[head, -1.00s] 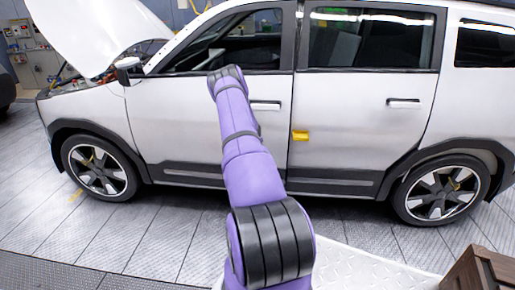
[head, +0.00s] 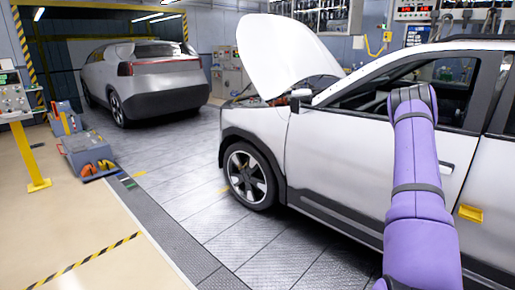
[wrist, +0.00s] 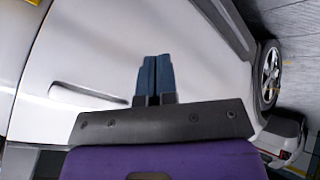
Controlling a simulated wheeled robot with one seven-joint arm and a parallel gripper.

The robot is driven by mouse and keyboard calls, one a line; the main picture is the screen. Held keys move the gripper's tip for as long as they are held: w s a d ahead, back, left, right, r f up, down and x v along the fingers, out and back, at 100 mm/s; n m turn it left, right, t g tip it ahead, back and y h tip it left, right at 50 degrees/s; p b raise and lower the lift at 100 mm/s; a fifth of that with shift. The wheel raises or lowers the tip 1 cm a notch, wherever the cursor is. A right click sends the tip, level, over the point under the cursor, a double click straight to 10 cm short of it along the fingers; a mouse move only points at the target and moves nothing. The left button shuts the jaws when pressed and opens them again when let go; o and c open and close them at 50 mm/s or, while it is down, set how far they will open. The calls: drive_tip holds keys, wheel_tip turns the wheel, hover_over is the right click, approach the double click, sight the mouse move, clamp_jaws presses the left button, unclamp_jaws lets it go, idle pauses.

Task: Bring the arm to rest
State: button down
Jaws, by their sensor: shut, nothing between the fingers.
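My gripper (wrist: 151,80) shows in the wrist view with its two dark blue fingers pressed together and nothing between them. It is in front of the white car's side, with the door handle (wrist: 88,95) to its left; I cannot tell how far off the panel is. In the head view my purple arm reaches up at the right, in front of the white car (head: 330,150); the gripper itself is hidden there. The car's hood (head: 285,55) stands raised. A yellow tag (head: 470,213) is on the car's side, right of my arm.
A second silver car (head: 150,80) stands at the back left. A grey cart (head: 90,155) and a yellow-footed control stand (head: 30,150) are at the left. The metal-plate floor (head: 185,165) between the cars is clear. A yellow-black stripe (head: 85,260) marks the floor.

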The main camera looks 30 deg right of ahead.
drive_tip(key=w+a+r, duration=0.4)
drive_tip(key=a+r, duration=0.3)
drive_tip(key=r, duration=0.3)
drive_tip(key=w+a+r+m+t, duration=0.1)
drive_tip(key=w+a+r, duration=0.3)
drive_tip(key=a+r, duration=0.5)
drive_tip(key=w+a+r, duration=0.4)
drive_tip(key=a+r, duration=0.2)
drive_tip(key=r, duration=0.4)
drive_tip(key=s+a+r, duration=0.2)
drive_tip(key=a+r, duration=0.2)
drive_tip(key=a, duration=0.3)
drive_tip(key=s+a+r+y, duration=0.1)
drive_tip(key=a+r, duration=0.2)
drive_tip(key=a, duration=0.4)
drive_tip(key=s+a+r, duration=0.2)
drive_tip(key=a+r, duration=0.2)
drive_tip(key=a, duration=0.2)
drive_tip(key=s+a+n+y, duration=0.2)
drive_tip(key=s+a, duration=0.9)
drive_tip(key=a, duration=0.2)
drive_tip(key=s+a+r+n+y, duration=0.1)
drive_tip(key=s+a+n+y, duration=0.1)
drive_tip(key=s+a, duration=0.9)
drive_tip(key=a+y, duration=0.1)
drive_tip(key=a, duration=0.2)
drive_tip(key=shift+r+n+t+y, duration=0.3)
drive_tip(key=shift+t, duration=0.1)
drive_tip(key=shift+s, duration=0.1)
